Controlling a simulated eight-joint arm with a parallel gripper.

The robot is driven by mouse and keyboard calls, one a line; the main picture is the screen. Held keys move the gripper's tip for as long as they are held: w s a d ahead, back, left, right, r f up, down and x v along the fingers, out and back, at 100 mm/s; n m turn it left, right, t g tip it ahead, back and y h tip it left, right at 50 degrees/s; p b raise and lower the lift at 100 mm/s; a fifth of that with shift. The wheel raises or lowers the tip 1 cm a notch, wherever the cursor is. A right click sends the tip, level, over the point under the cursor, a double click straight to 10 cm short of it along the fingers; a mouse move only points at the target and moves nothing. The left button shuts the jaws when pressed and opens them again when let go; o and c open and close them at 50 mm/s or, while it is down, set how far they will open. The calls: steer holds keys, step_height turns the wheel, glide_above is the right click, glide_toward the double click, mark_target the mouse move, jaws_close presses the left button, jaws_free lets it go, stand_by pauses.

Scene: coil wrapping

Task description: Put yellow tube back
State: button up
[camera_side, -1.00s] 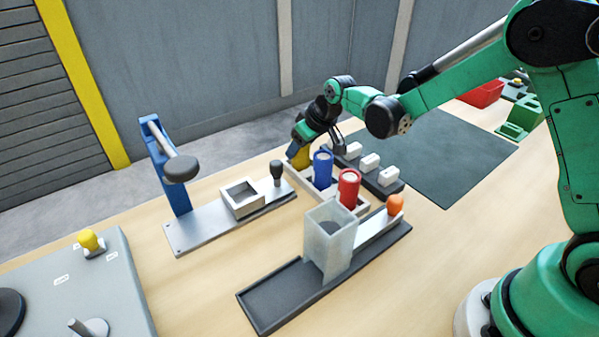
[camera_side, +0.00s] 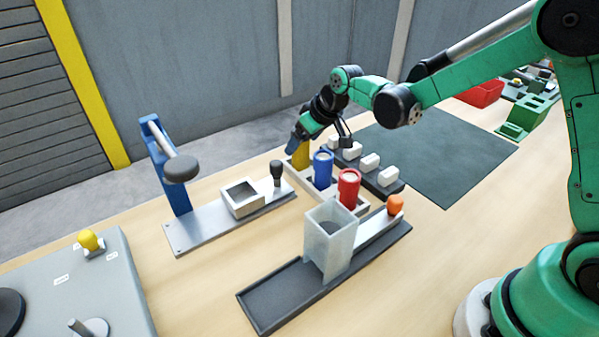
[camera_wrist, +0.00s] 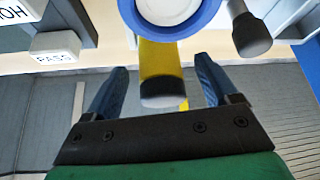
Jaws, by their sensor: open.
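The yellow tube (camera_side: 302,157) stands upright in the far end of the light tray (camera_side: 306,184), behind the blue tube (camera_side: 322,169) and the red tube (camera_side: 348,188). My gripper (camera_side: 318,135) is open just above and behind the yellow tube. In the wrist view the yellow tube (camera_wrist: 160,72) shows between the two blue fingers of my gripper (camera_wrist: 158,85), with a gap on both sides. The rim of the blue tube (camera_wrist: 168,10) fills the top middle of that view. The tube's lower end is hidden by the tray and the blue tube.
A dark rack with white labelled blocks (camera_side: 369,162) stands close on the right of the tray. A black-knobbed plate with a square frame (camera_side: 241,198) lies to the left. A clear hopper (camera_side: 329,240) and an orange knob (camera_side: 395,204) are in front.

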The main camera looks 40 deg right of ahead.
steer(key=v, duration=0.9)
steer(key=shift+s+r, duration=0.2)
steer(key=shift+r, duration=0.05)
steer(key=s+m+t+h, duration=0.1)
steer(key=s+m, duration=0.1)
steer(key=s, duration=1.1)
steer(key=shift+s+f, duration=0.25)
